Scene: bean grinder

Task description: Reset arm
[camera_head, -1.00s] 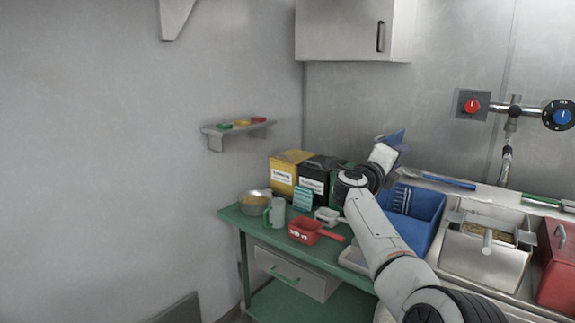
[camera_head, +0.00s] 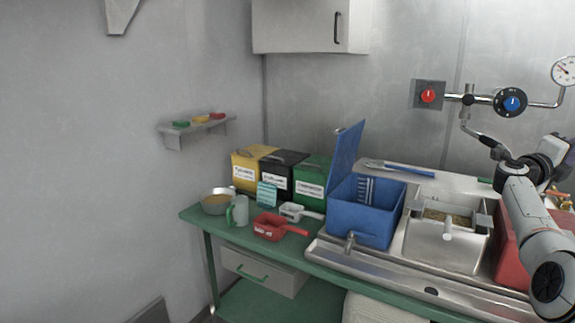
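One of my arms shows at the right edge of the head view, coming up from the lower right. Its wrist is raised in front of the wall above the red box (camera_head: 508,248). The gripper at its end (camera_head: 566,160) is partly cut off by the picture edge, and I cannot tell whether it is open or shut. It appears to be my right arm. My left gripper is not in view. The blue bin (camera_head: 368,228) stands open with its lid up. A steel basin (camera_head: 445,246) with brown contents is right of it.
A green table (camera_head: 250,237) holds a metal bowl (camera_head: 217,203), a pale green mug (camera_head: 238,211), a red scoop (camera_head: 270,227) and a white scoop (camera_head: 292,211). Yellow, black and green boxes (camera_head: 312,182) stand behind. A wall shelf (camera_head: 197,128) and valves (camera_head: 510,103) are above.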

